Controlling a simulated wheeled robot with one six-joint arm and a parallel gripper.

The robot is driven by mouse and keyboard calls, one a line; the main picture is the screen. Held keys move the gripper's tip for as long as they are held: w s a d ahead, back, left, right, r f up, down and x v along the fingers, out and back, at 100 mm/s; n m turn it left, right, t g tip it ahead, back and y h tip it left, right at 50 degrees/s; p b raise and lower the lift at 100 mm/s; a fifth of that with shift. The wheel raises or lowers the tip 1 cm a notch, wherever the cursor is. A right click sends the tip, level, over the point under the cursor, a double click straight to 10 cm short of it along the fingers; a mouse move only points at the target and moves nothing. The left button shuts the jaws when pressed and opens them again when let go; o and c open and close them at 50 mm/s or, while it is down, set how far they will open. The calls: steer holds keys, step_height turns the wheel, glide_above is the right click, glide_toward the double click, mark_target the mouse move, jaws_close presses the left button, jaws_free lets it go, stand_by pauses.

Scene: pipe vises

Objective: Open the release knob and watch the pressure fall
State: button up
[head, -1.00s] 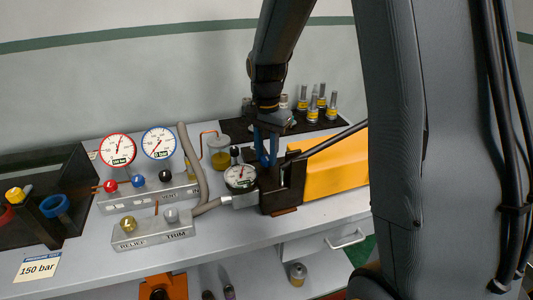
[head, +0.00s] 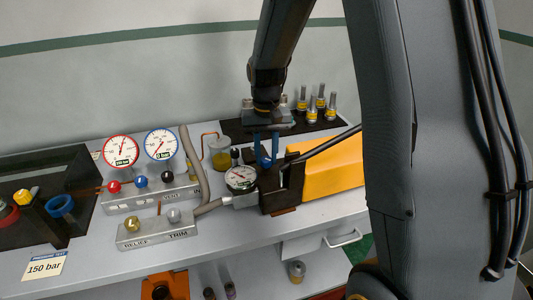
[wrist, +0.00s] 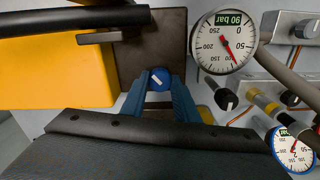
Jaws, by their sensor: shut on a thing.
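The blue release knob (wrist: 159,79) with a white mark sits on the dark block of the yellow pump (wrist: 60,70). My gripper (wrist: 159,90) is shut on the knob, a blue finger on each side. In the head view my gripper (head: 267,158) points down at the pump's dark end block (head: 283,190). The pump's round gauge (wrist: 224,41) shows 90 bar on its display, its needle in the lower right of the dial. It also shows in the head view (head: 240,178), too small to read.
A red-rimmed gauge (head: 121,151) and a blue-rimmed gauge (head: 161,144) stand left on the valve panel. The RELIEF and TRIM block (head: 157,232) lies in front. A jar (head: 220,153) and several fittings (head: 315,105) stand behind. A 150 bar card (head: 45,266) lies front left.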

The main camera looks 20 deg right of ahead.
mark_target(266, 159)
steer(key=n+p, duration=0.1)
steer(key=n, duration=0.3)
steer(key=shift+n, duration=2.2)
steer(key=o, duration=1.1)
steer(key=shift+c, duration=0.2)
steer(key=shift+r, duration=0.1)
step_height(266, 159, up, 8)
steer(key=shift+f+b, duration=0.15)
steer(key=shift+b, duration=0.8)
